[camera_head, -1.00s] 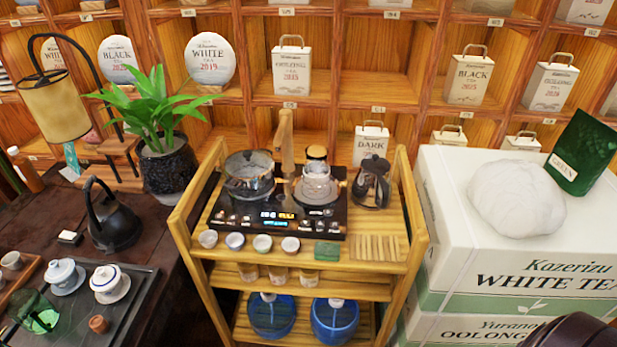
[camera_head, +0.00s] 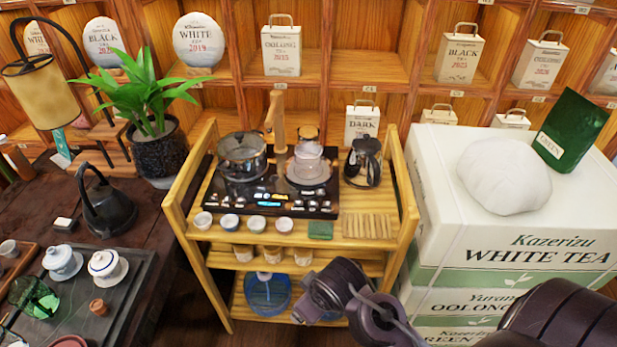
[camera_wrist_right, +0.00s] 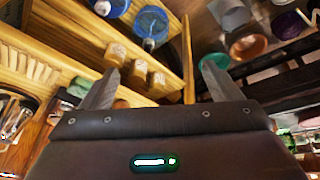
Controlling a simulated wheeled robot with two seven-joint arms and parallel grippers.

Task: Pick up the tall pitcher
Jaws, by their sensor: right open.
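The tall pitcher (camera_head: 364,163), clear glass with a dark rim and handle, stands upright at the right end of the black stove on the cart's top shelf. A glass vessel at the left edge of the right wrist view (camera_wrist_right: 15,118) may be this pitcher; it is cut off. My right arm comes in from the lower right of the head view, low in front of the cart, and the pitcher is above and behind it. My right gripper (camera_wrist_right: 158,70) is open and empty in the wrist view, its fingers apart near the cart's lower shelves. My left gripper is not in view.
The wooden cart (camera_head: 408,205) has raised side rails. A glass pot (camera_head: 242,157) and a glass kettle (camera_head: 308,163) stand left of the pitcher. Small cups, a green block (camera_head: 320,230) and a slatted rack (camera_head: 367,226) line the front. White tea boxes (camera_head: 520,240) stand right.

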